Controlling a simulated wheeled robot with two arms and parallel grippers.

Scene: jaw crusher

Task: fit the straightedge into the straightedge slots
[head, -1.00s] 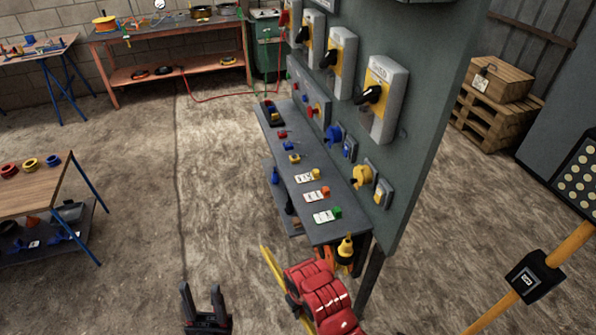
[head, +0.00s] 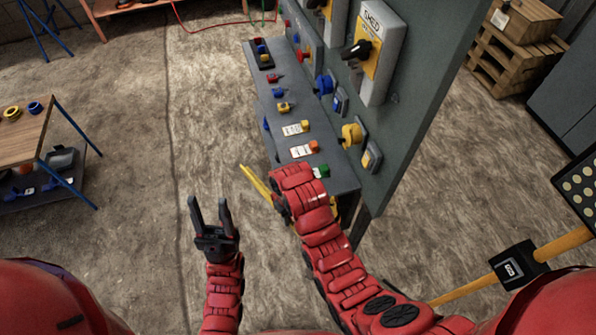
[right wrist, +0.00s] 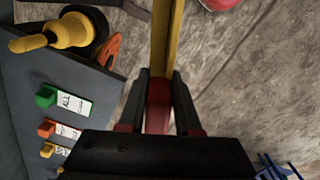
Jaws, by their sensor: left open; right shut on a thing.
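The straightedge is a long yellow bar (head: 258,181) at the near left end of the grey shelf, partly hidden by my right arm in the head view. In the right wrist view the yellow bar (right wrist: 167,35) runs up from a red part between the fingers. My left gripper (head: 210,208) is open and empty, pointing forward over the floor left of the straightedge. I cannot make out the straightedge slots.
The grey shelf (head: 268,112) with coloured blocks and labels runs along the grey panel (head: 411,130) with switches. A yellow-and-black handled thing (right wrist: 70,35) is near its end in the wrist view. A wooden table (head: 28,135) stands left; the floor between is clear.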

